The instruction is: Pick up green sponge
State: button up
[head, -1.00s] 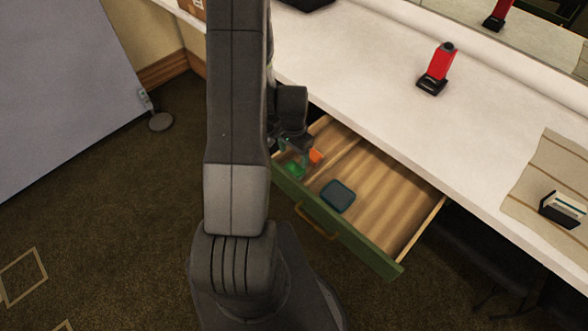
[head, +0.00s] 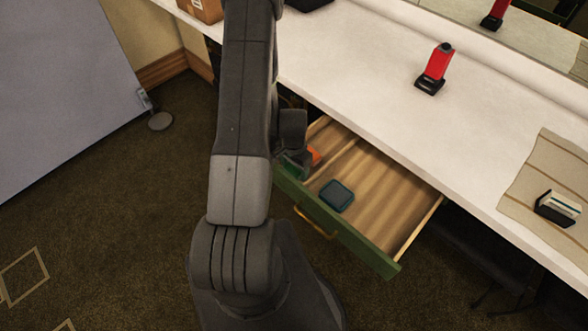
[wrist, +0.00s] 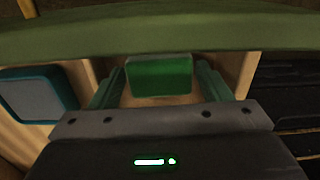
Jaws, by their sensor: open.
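The green sponge (wrist: 158,75) lies in the drawer. In the wrist view it is centred between the two green fingers of my gripper (wrist: 158,88). The jaws are open, with a finger on each side of the sponge, and a gap shows on the left side. I cannot tell whether the right finger touches it. In the head view my gripper (head: 297,165) is down in the left end of the open drawer (head: 390,200), and my arm and gripper hide most of the sponge.
A dark blue box-like item (head: 336,196) lies in the drawer, right of my gripper; it shows at left in the wrist view (wrist: 40,92). An orange item (head: 314,156) is close beside my gripper. The green drawer front (head: 350,238) is near. A red object stands on the white counter (head: 385,85).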

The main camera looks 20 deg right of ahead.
aim_at(294, 167)
jog(key=c, duration=0.7)
jog(key=shift+r, duration=0.15)
jog(key=shift+r+b, duration=0.5)
jog(key=shift+r, duration=4.35)
